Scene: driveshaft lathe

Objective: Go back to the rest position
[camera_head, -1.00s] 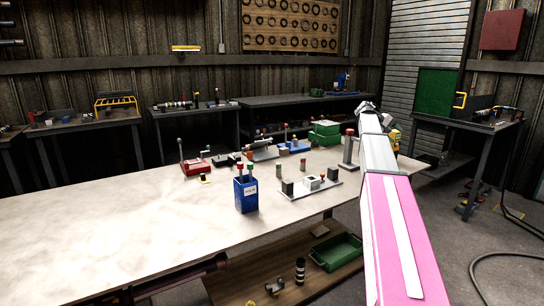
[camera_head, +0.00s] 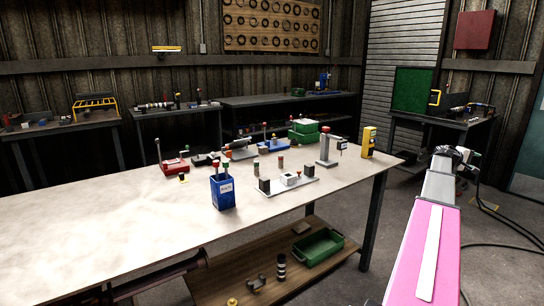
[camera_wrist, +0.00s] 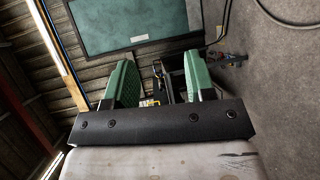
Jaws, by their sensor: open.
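My gripper shows in the wrist view (camera_wrist: 160,85) with its two green fingers wide apart and nothing between them. In the head view my pink and white arm reaches up from the lower right, and its far end (camera_head: 458,158) is in the air right of the workbench (camera_head: 100,225), clear of it. The fingers are too small to make out in the head view.
On the bench are a blue bin (camera_head: 223,191), a metal fixture plate (camera_head: 290,185), a red press (camera_head: 173,165), green boxes (camera_head: 304,132) and a yellow device (camera_head: 368,141). A green tray (camera_head: 320,247) lies on the lower shelf. Floor right of the bench is open; black cables (camera_head: 500,222) lie there.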

